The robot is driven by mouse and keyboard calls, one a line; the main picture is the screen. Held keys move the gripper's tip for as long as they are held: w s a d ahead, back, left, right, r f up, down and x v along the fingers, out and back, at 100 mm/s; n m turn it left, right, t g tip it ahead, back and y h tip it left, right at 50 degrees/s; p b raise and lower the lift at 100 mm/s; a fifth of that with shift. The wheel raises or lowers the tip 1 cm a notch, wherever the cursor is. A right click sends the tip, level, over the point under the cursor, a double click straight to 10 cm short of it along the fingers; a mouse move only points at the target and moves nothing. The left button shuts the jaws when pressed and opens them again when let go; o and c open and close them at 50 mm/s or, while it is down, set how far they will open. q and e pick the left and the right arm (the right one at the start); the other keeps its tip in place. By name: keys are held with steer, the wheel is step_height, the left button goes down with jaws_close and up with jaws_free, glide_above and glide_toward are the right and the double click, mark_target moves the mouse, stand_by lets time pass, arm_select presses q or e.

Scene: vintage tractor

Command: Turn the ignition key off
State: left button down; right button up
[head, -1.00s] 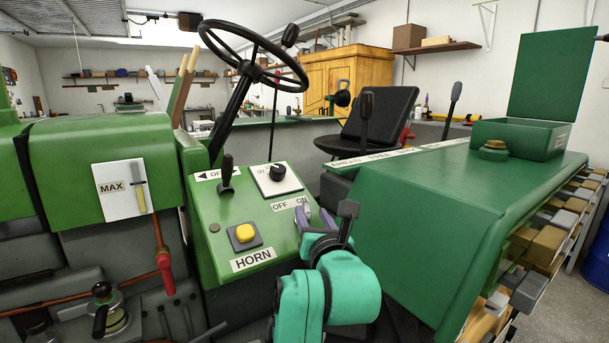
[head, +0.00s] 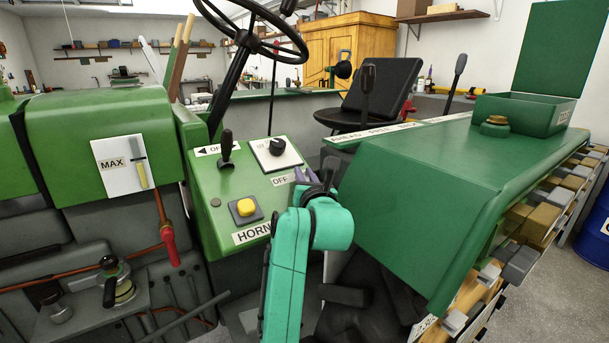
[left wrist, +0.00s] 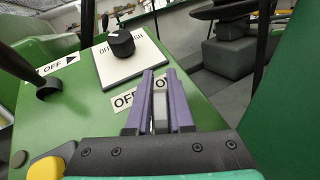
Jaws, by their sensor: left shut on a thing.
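The ignition key (left wrist: 160,108) shows in the left wrist view as a grey piece between the two purple fingers of my left gripper (left wrist: 161,75). The fingers are shut on it. The OFF label (left wrist: 124,99) is left of the fingers, and the ON label is partly covered by them. In the head view, my left gripper (head: 303,177) is over the right edge of the green sloped panel (head: 225,192), beside the OFF label (head: 280,181). The key is hidden there by the gripper. How far the key is turned cannot be told. My right gripper is not in view.
A yellow horn button (head: 245,208) is left of the gripper on the panel. A black knob (head: 277,147) on a white plate and a black lever (head: 227,150) stand behind. The steering wheel (head: 258,30) is above. A green fender (head: 425,200) is close on the right.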

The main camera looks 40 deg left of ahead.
arm_select(q)
steer(key=n+g+y+b, duration=0.1)
steer(key=n+b, duration=0.1)
steer(key=n+g+y+b, duration=0.1)
steer(key=n+g+b, duration=0.1)
steer(key=shift+s+a+f+g+y, duration=0.2)
steer(key=shift+s+g+y, duration=0.1)
steer(key=shift+s, duration=0.1)
steer(key=shift+s+a+r+n+g+y+b, duration=0.1)
steer(key=shift+s+r+n+g+y+b, duration=0.15)
steer(key=shift+n+g+b, duration=0.5)
steer(key=shift+s+a+n+g+y+b, duration=0.1)
steer(key=shift+n+g+y+b, duration=0.25)
steer(key=shift+n+g, duration=0.65)
steer(key=c, duration=0.8)
jaws_free()
steer(key=shift+d, duration=0.1)
